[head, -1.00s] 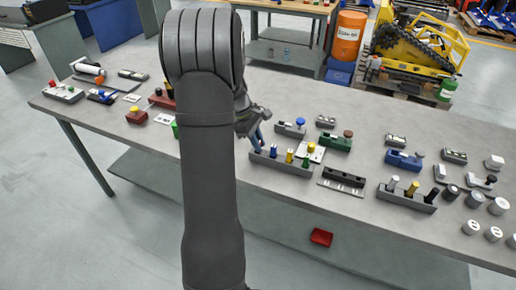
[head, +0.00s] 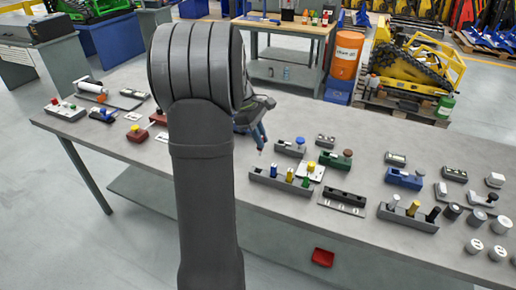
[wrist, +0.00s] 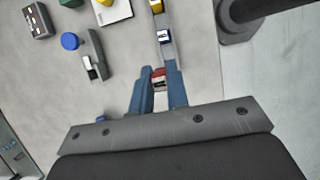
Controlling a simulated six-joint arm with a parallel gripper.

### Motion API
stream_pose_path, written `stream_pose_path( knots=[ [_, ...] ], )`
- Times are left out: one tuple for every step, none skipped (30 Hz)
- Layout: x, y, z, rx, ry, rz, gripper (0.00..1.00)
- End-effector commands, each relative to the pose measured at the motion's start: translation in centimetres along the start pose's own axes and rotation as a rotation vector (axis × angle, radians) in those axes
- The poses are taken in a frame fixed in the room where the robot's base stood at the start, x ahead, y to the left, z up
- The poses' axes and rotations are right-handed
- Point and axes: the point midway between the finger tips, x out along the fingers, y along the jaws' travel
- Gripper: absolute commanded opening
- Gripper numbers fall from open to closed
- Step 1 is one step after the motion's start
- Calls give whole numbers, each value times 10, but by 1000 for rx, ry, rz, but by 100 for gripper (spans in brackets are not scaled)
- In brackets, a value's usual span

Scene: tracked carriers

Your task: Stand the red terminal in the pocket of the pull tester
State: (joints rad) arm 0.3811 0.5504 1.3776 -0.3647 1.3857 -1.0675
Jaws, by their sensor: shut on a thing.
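The red terminal (wrist: 159,78) is between the blue fingertips of my gripper (wrist: 160,84) in the wrist view. My gripper is shut on it, and the fingers hide much of it. In the head view my gripper (head: 259,146) is just above the left end of a long grey rack (head: 268,180), apart from it. The rack holds blue, yellow and green terminals. A small grey fixture with a blue knob (head: 300,141) stands behind the rack; it also shows in the wrist view (wrist: 92,68). I cannot tell which fixture is the pull tester.
A green fixture (head: 333,161) with a brown knob and a white plate (head: 313,175) stand near the rack. A dark block (head: 343,198) and a second rack (head: 405,218) are to the right. A red fixture (head: 138,133) stands left of my arm. A red bin (head: 322,257) lies below the table.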

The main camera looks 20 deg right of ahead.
Motion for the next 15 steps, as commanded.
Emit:
stream_pose_path(
  knots=[
    [1,10,7,3,0,-3,0],
    [2,16,12,4,1,-3,0],
    [5,27,19,5,2,-4,0],
    [8,36,26,6,2,-4,0],
    [12,46,33,6,3,-4,0],
    [17,60,44,6,4,-5,0],
    [21,71,52,7,4,-4,0],
    [26,81,61,7,5,-4,0],
    [32,94,74,7,5,-4,0],
    [37,103,83,6,5,-4,0],
    [42,111,92,6,5,-3,0],
    [48,121,104,6,5,-3,0],
    [53,128,113,4,4,-3,0],
    [57,135,121,5,4,-2,0],
    [63,142,132,4,3,-3,0]
  ],
)
